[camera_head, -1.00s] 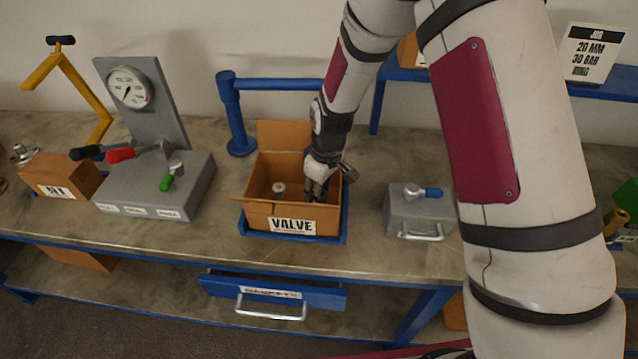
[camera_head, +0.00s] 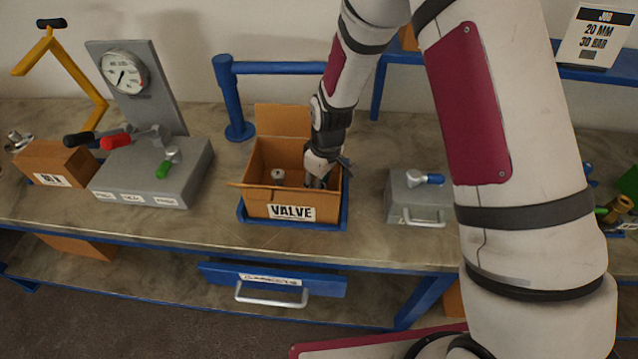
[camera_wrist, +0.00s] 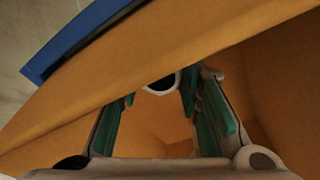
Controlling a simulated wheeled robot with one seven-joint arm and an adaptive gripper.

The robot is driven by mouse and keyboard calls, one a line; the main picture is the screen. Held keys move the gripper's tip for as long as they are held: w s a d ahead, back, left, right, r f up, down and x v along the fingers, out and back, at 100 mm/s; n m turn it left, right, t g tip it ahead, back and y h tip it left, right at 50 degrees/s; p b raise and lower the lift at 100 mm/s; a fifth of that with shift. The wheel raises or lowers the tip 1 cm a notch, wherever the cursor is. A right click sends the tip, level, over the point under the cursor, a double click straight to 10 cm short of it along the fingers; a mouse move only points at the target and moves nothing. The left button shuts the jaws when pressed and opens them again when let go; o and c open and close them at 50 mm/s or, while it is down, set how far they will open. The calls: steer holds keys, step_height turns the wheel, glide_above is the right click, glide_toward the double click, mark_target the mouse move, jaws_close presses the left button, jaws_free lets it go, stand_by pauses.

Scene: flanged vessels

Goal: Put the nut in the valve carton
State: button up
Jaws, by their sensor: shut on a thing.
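The valve carton (camera_head: 258,205) is an open brown box labelled VALVE, on a blue-edged tray on the bench. My gripper (camera_head: 316,181) reaches down into its right side, and the near wall partly hides the fingertips. In the wrist view my gripper (camera_wrist: 158,88) has its green-padded fingers on either side of a small pale ring with a dark hole, which looks like the nut (camera_wrist: 151,88). It is shut on this ring, inside or just over the carton. The head view does not show the nut clearly.
A small grey part (camera_head: 278,174) is inside the carton on the left. A grey gauge stand (camera_head: 150,175) with levers is to the left, and a grey box (camera_head: 405,205) with a blue-handled valve to the right. A blue drawer (camera_head: 275,282) sticks out below.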

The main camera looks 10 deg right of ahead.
steer(key=shift+f, duration=0.6)
steer(key=shift+s+f+b, duration=0.3)
stand_by(0.4)
steer(key=o, duration=1.3)
step_height(320, 180, up, 13)
steer(key=d, duration=0.1)
steer(key=shift+s, duration=0.2)
steer(key=s+d+r+m+t, duration=0.15)
steer(key=s+d+r, duration=0.25)
steer(key=r, duration=0.4)
steer(key=s+d+r+m+t, duration=0.1)
steer(key=s+d+r+m, duration=0.25)
steer(key=r, duration=0.45)
steer(key=s+d+r+m+t, duration=0.1)
steer(key=s+d+r+m, duration=0.1)
steer(key=s, duration=0.6)
steer(key=s+d+r+m+t+h, duration=0.1)
steer(key=s+d+r+m, duration=0.1)
steer(key=s+r, duration=0.3)
steer(key=s+d, duration=0.1)
steer(key=s, duration=0.2)
steer(key=shift+d+r+m, duration=0.2)
steer(key=shift+m, duration=0.1)
